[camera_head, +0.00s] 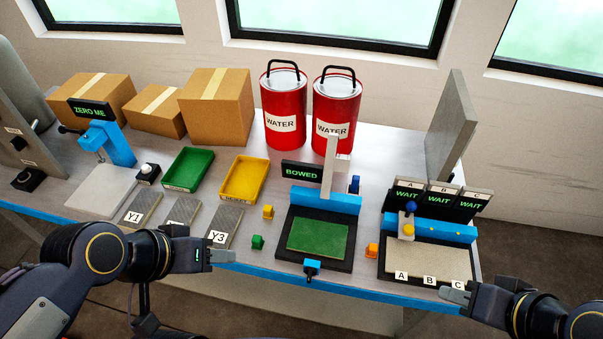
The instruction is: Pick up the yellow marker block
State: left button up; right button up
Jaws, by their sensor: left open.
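My right gripper (458,294) is at the front right, by the panel marked A, B, C, far from the block. Its fingers are too small and dark to tell open from shut.
A green block (257,242) sits just in front of the yellow one. An orange block (371,250) stands further right. A yellow tray (262,190), a green tray (208,158) and grey plate Y3 (232,218) lie to the left. The "BOWED" station (340,262) stands right.

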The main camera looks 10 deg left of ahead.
aim_at(269, 212)
jog(key=j+u, duration=0.1)
jog(key=j, duration=0.35)
jog(key=i+j+u, duration=0.1)
jog(key=j, duration=0.3)
jog(key=i+j+u, duration=0.1)
jog(key=j, duration=0.35)
jog(key=i+j+u, duration=0.1)
jog(key=j, duration=0.3)
jog(key=i, duration=0.05)
